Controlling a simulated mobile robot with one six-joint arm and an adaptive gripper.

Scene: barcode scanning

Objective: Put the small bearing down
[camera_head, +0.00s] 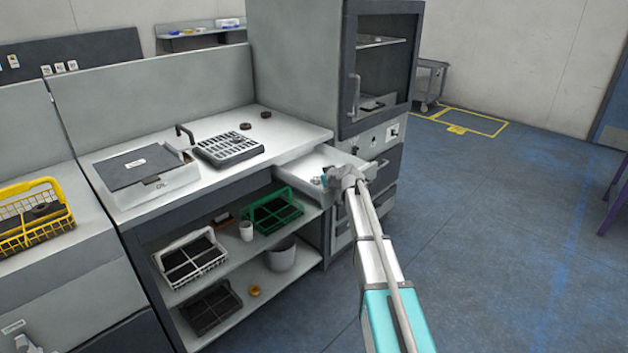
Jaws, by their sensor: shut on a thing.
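My gripper (326,181) is at the open drawer (292,174) under the right end of the counter. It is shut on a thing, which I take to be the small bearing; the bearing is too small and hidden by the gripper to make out. I cannot tell whether it touches the drawer floor. A small light object shows in the drawer beside the fingertips.
A tall cabinet (298,70) stands behind the drawer.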

